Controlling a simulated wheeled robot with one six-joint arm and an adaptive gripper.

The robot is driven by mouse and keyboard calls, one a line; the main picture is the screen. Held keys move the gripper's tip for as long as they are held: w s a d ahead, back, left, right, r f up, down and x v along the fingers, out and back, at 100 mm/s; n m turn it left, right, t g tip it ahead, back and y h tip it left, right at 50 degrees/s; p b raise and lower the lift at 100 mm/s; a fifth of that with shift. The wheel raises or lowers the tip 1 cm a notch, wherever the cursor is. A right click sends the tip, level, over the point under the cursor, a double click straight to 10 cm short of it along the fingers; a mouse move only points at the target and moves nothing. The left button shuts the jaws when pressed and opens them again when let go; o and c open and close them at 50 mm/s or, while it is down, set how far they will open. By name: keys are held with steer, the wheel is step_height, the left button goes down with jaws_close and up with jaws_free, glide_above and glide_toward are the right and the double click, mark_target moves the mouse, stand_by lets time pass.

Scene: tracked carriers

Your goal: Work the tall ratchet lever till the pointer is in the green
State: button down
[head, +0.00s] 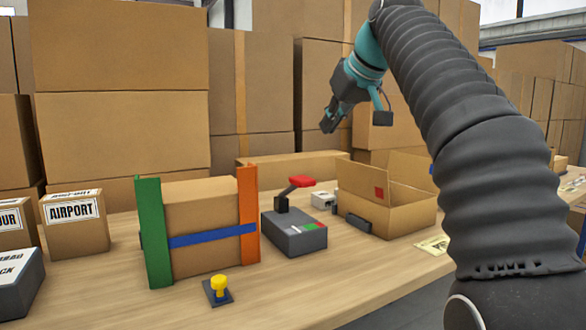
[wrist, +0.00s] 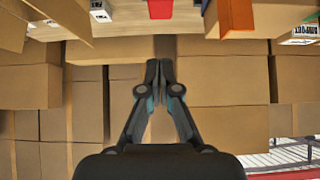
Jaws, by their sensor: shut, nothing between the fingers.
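The ratchet device (head: 295,233) is a grey box on the table, right of the strapped carton. Its lever is a short dark post with a red handle (head: 300,182) that tilts up to the right. A small green patch (head: 313,226) and a red patch show on its top; the pointer is too small to make out. The red handle also shows at the top of the wrist view (wrist: 160,8). My gripper (head: 326,127) is shut and empty, above and behind the device, clear of the lever. Its fingertips meet in the wrist view (wrist: 159,68).
A carton with a blue strap (head: 212,238) stands between a green panel (head: 152,232) and an orange panel (head: 248,213). A yellow knob (head: 219,284) is in front. An open box (head: 400,215) is right of the device. Stacked cartons fill the back.

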steer(key=shift+a, duration=0.1)
glide_above(304, 178)
steer(key=s+d, duration=0.1)
steer(key=s, duration=0.2)
step_height(304, 178, down, 9)
steer(key=shift+w+d+f+b, duration=0.15)
steer(key=shift+f+b, duration=0.15)
steer(key=shift+f, duration=0.25)
steer(key=shift+d+f+b, duration=0.1)
steer(key=shift+f+b, duration=0.2)
steer(key=shift+f, duration=0.2)
